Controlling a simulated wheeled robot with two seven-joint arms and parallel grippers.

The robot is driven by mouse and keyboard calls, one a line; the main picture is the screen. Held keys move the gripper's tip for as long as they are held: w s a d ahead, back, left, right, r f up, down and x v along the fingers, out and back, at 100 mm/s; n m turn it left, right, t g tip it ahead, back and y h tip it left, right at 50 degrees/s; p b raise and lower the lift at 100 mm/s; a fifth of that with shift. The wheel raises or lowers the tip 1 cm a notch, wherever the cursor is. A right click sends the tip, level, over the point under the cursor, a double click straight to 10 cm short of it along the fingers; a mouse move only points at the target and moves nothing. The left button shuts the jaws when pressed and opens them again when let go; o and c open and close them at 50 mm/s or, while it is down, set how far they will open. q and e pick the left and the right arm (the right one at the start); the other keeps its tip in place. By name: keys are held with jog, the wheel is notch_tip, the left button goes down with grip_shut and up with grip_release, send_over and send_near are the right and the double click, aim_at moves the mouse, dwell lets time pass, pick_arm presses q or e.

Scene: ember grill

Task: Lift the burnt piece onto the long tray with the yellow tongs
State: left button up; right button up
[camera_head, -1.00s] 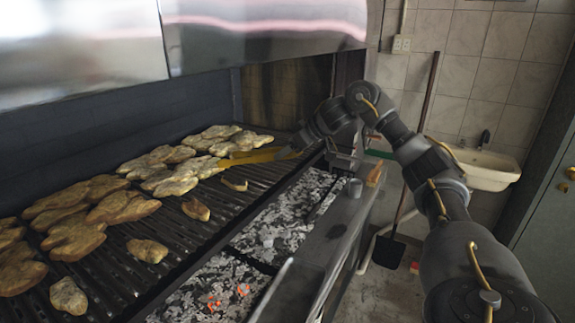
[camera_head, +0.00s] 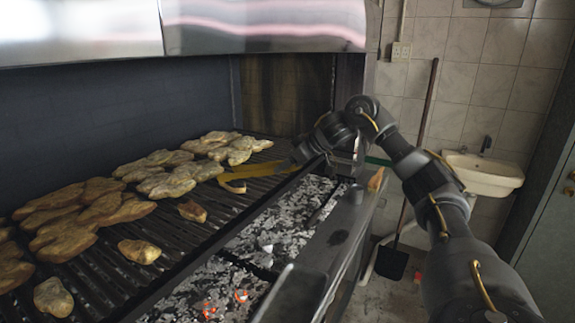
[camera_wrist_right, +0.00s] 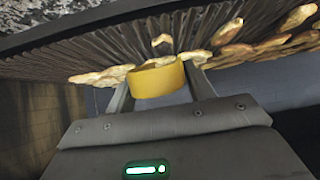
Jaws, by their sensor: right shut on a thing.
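My right gripper (camera_head: 298,158) is shut on the yellow tongs (camera_head: 258,170) and holds them low over the far right part of the grill. The tongs also show between its fingers (camera_wrist_right: 160,84) in the right wrist view (camera_wrist_right: 158,79). The tongs' tips are at a small piece (camera_head: 236,187); I cannot tell whether they grip it or only lie around it. A small browned piece (camera_head: 192,211) lies apart, nearer to me. I cannot tell for certain which piece is the burnt one. No long tray is clearly recognisable. My left gripper is not in view.
Several large meat pieces (camera_head: 65,238) cover the grill's left and back. Small pieces (camera_head: 139,251) lie along the front of the grate (camera_head: 190,240). Ash and glowing coals (camera_head: 285,225) lie in the trough. A hood overhangs the grill; a sink (camera_head: 482,172) is at right.

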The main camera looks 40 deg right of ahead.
notch_tip(320, 180, down, 3)
jog(key=b, duration=0.2)
jog(key=shift+b, duration=0.35)
jog(key=shift+f+b, duration=0.7)
jog(key=shift+f, duration=0.5)
jog(key=shift+c, duration=0.3)
grip_shut()
